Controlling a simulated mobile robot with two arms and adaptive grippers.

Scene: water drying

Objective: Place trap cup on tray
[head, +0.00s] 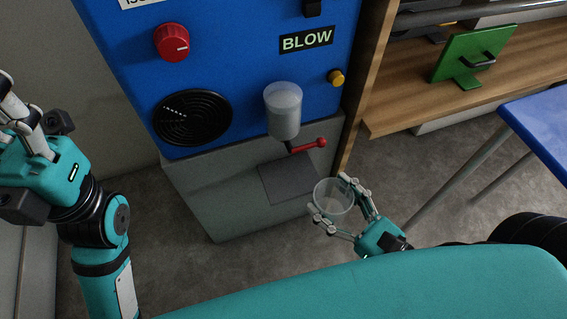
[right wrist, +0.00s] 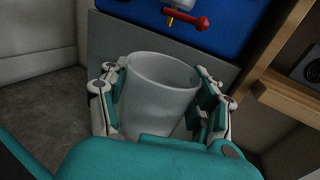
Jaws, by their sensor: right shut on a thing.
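The trap cup (head: 334,197) is a clear, open-topped cup. My right gripper (head: 342,203) is shut on it, with a finger on either side, and it also shows in the right wrist view (right wrist: 160,95) between the fingers. The cup is held in the air just in front of the right edge of the grey lower panel. A grey flat plate (head: 285,183), possibly the tray, lies below the clear bowl and red lever; the cup is to its right. My left gripper (head: 22,140) is at the far left, only partly in view and away from the cup; its fingertips are not clear.
The blue machine (head: 240,70) has a red knob (head: 171,42), a clear bowl (head: 284,112) and a red lever (head: 312,145). A wooden shelf (head: 400,95) with a green bracket (head: 473,57) stands right. A blue table (head: 540,115) is at the far right.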

